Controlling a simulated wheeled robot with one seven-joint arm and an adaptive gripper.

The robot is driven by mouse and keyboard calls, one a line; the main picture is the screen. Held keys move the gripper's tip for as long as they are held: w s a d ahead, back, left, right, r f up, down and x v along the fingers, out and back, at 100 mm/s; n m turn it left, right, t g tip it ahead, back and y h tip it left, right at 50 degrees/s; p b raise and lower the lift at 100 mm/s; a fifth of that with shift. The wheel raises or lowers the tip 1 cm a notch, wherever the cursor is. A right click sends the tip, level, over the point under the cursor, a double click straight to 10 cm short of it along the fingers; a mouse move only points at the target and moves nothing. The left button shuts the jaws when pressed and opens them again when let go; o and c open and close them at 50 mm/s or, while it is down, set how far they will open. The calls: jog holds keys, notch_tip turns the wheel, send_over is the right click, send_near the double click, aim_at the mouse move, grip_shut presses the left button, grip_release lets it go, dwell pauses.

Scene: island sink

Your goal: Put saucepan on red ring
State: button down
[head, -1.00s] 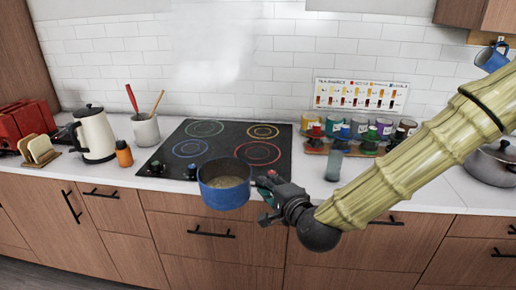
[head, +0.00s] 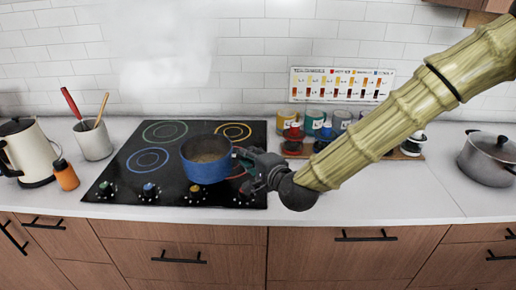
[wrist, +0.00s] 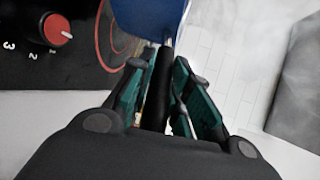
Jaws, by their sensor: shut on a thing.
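The blue saucepan (head: 207,160) is upright over the right part of the black hob (head: 125,175), with brownish contents inside. My gripper (head: 246,164) is shut on its dark handle, at the pan's right side. The handle (wrist: 157,95) runs between the green-padded fingers in the wrist view, where the blue pan wall (wrist: 150,16) shows at the top. The red ring (wrist: 104,48) shows there partly, left of the pan. In the head view the pan and gripper hide most of the ring. I cannot tell whether the pan touches the hob.
Blue (head: 148,160), green (head: 165,131) and yellow (head: 234,131) rings lie nearby. A red knob (wrist: 56,29) is at the hob's front. A kettle (head: 27,155), orange bottle (head: 65,175) and utensil pot (head: 93,140) stand left. A grey lidded pot (head: 487,160) stands right.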

jog(key=shift+w+d+f+p, duration=0.65)
jog(key=shift+w+f+p, duration=0.1)
jog(key=shift+w, duration=1.1)
jog(key=shift+w+d+f+p, duration=0.65)
jog(key=shift+w+f, duration=0.15)
jog(key=shift+w, duration=1)
jog(key=shift+w+d+f+p, duration=0.65)
jog(key=shift+w+f+p, duration=0.1)
jog(key=shift+w, duration=1.1)
jog(key=c, duration=1.3)
grip_release()
jog(key=shift+f, duration=0.15)
jog(key=shift+c, duration=0.2)
jog(key=shift+s, duration=0.1)
jog(key=shift+d, duration=0.1)
jog(key=b+v, duration=0.3)
jog(key=v, duration=0.9)
